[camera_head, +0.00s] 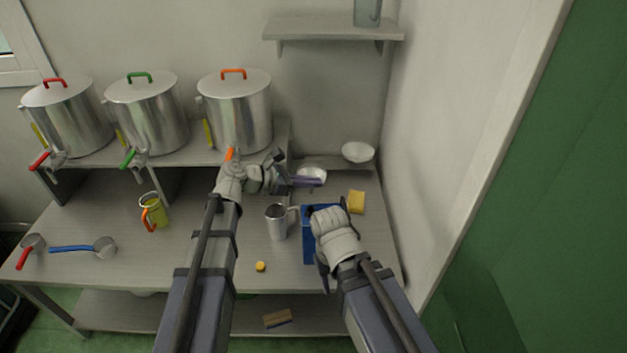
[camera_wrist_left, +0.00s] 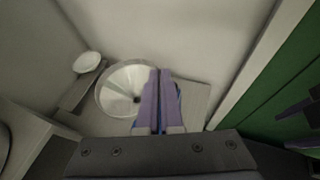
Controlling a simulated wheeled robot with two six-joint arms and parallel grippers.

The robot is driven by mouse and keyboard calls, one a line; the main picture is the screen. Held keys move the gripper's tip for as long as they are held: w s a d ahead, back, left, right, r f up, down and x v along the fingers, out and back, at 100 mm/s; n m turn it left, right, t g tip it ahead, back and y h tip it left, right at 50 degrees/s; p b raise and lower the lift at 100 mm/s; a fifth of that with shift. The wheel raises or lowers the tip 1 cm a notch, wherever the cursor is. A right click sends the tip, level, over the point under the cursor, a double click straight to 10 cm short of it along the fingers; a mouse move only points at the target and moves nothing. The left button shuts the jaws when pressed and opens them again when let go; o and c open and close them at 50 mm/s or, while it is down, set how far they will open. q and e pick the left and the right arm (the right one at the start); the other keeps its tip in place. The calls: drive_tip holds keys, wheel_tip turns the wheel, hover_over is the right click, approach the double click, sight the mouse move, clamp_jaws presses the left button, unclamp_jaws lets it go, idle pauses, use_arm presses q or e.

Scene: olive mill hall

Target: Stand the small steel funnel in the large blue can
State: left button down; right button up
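The small steel funnel (camera_head: 312,173) is at the back right of the table in the head view. In the left wrist view its wide mouth (camera_wrist_left: 117,92) faces the camera, with the dark spout hole showing. My left gripper (camera_head: 307,182) has its purple fingers (camera_wrist_left: 160,98) close together at the funnel's rim, seemingly shut on it. The large blue can (camera_head: 308,246) stands on the table in front of the funnel. My right gripper (camera_head: 322,268) is at the can and covers much of it. Its hold on the can is hidden.
A steel mug (camera_head: 277,224) stands just left of the blue can. A yellow sponge (camera_head: 356,202) lies to its right, a white bowl (camera_head: 358,152) behind. A small yellow cap (camera_head: 260,267), a yellow jug (camera_head: 153,212) and ladles (camera_head: 104,247) are on the left. Several steel drums (camera_head: 236,110) stand behind.

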use_arm(q)
drive_tip(key=shift+w+a+f, duration=0.1)
drive_tip(key=shift+a+f, duration=0.05)
drive_tip(key=shift+f, duration=0.05)
drive_tip(key=shift+f+b, duration=0.3)
drive_tip(key=shift+b, duration=0.25)
drive_tip(key=shift+f+b, duration=1.9)
drive_tip(key=shift+f+b, duration=0.3)
drive_tip(key=shift+f+b, duration=0.35)
drive_tip(key=shift+f+b, duration=1.75)
drive_tip(key=c, duration=1)
unclamp_jaws()
drive_tip(key=shift+r, duration=0.1)
drive_tip(key=p+v, duration=0.3)
drive_tip(key=v, duration=0.4)
drive_tip(key=shift+s+a, duration=0.25)
